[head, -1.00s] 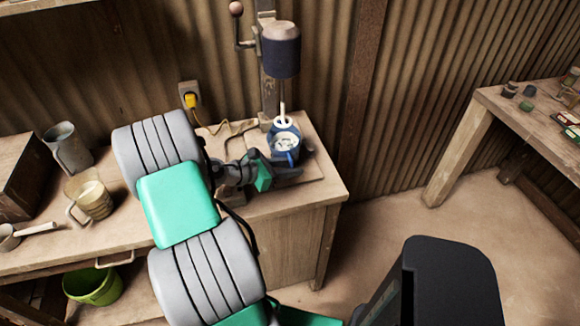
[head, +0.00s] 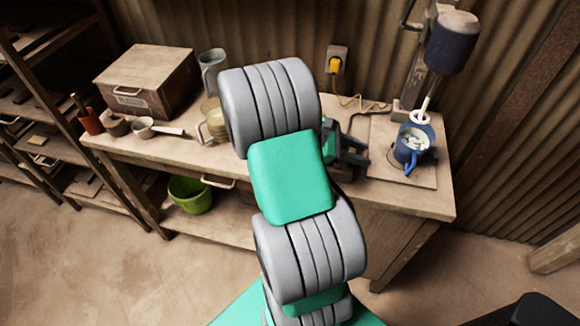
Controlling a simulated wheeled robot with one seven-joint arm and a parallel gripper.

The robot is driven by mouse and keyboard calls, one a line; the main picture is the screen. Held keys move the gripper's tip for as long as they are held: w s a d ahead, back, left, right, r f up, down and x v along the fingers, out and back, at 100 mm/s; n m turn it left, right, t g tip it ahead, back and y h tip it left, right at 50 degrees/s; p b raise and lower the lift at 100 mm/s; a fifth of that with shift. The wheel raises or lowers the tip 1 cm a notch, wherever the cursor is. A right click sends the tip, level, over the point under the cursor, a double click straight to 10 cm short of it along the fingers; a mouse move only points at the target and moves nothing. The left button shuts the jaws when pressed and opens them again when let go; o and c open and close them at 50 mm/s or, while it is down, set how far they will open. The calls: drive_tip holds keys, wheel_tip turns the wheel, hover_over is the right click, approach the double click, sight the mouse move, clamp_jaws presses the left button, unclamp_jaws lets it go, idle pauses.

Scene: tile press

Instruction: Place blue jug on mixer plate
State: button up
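The blue jug (head: 408,150) stands upright at the mixer, with pale contents inside and its handle toward the front. The mixer's shaft and pale ring reach down into its top. The mixer plate (head: 385,168) is the flat board under the jug and the mixer (head: 452,42). My gripper (head: 358,158) is left of the jug, apart from it, with dark fingers pointing right. The fingers look parted with nothing between them. My arm hides part of the bench left of the gripper.
On the bench (head: 422,205) to the left are a glass jug (head: 213,118), a grey metal pitcher (head: 211,70), a saucepan (head: 145,128) and a wooden box (head: 150,80). A green bucket (head: 190,195) sits on the shelf below. A yellow plug (head: 336,65) and cable are behind.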

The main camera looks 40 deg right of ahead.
drive_tip(key=w+a+t, duration=0.1)
drive_tip(key=w, duration=0.1)
drive_tip(key=w+a+m+t, duration=0.1)
drive_tip(key=w, duration=0.1)
drive_tip(key=w+a+t+y, duration=0.1)
drive_tip(key=w+a, duration=0.1)
drive_tip(key=shift+m, duration=0.3)
drive_tip(key=w+a+r+m+t+y, duration=0.25)
drive_tip(key=w+a+t, duration=0.2)
drive_tip(key=a, duration=0.65)
drive_tip(key=w+a+r+m+t+y, duration=0.1)
drive_tip(key=w+a+m+t+y, duration=0.3)
drive_tip(key=a, duration=0.8)
drive_tip(key=s+a+r+y, duration=0.1)
drive_tip(key=a+y, duration=0.1)
drive_tip(key=a, duration=0.9)
drive_tip(key=shift+a+r+n, duration=0.25)
drive_tip(key=shift+r+n, duration=0.05)
drive_tip(key=shift+n, duration=0.05)
drive_tip(key=shift+s, duration=0.1)
